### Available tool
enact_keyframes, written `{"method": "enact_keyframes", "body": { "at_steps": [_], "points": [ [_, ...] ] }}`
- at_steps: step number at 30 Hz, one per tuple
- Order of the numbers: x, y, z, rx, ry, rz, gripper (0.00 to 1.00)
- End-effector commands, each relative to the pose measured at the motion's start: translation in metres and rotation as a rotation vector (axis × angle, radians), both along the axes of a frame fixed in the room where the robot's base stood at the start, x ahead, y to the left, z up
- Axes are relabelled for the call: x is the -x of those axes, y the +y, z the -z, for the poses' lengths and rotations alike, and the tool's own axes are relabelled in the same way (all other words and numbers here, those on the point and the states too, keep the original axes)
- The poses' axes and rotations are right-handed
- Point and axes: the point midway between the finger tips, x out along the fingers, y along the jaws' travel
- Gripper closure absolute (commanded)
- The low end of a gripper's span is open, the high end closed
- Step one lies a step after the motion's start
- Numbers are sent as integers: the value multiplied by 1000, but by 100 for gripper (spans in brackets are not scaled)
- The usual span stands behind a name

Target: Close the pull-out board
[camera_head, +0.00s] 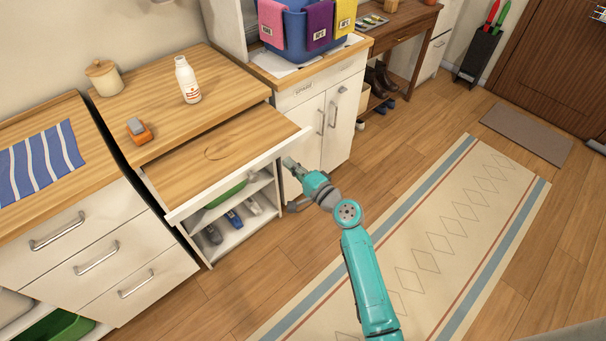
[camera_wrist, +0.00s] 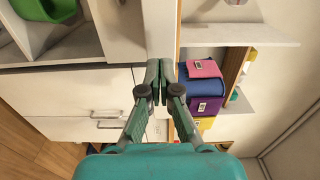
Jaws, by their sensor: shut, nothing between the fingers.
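The pull-out board (camera_head: 205,158) is a wooden slab with a white front edge, and it sticks out from under the wooden worktop of a low cabinet. A thin dark curved mark shows on its top. My gripper (camera_head: 289,163) is just in front of the board's front edge, near its right end. Its fingers are together and empty. In the wrist view my gripper (camera_wrist: 160,76) also shows with its fingers together, beside a pale upright strip that is probably the board's front. I cannot tell whether the fingertips touch it.
A white bottle (camera_head: 187,80), an orange-and-grey object (camera_head: 139,130) and a lidded jar (camera_head: 104,77) stand on the worktop. Open shelves below hold a green bowl (camera_head: 226,194) and several small items. A white cabinet (camera_head: 318,122) stands to the right. The patterned rug (camera_head: 430,235) area is clear.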

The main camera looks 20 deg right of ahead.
Motion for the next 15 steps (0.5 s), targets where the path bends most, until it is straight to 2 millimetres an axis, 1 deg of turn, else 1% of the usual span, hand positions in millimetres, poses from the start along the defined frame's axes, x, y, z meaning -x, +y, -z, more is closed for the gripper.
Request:
{"method": "enact_keyframes", "body": {
  "at_steps": [1, 6, 10, 15],
  "points": [
    [-8, 3, -1, 1, -1, -2, 100],
    [-23, 8, 0, 0, 0, 0, 100],
    [-28, 9, 0, 0, 0, 0, 100],
    [-29, 9, 0, 0, 0, 0, 100]
  ]
}}
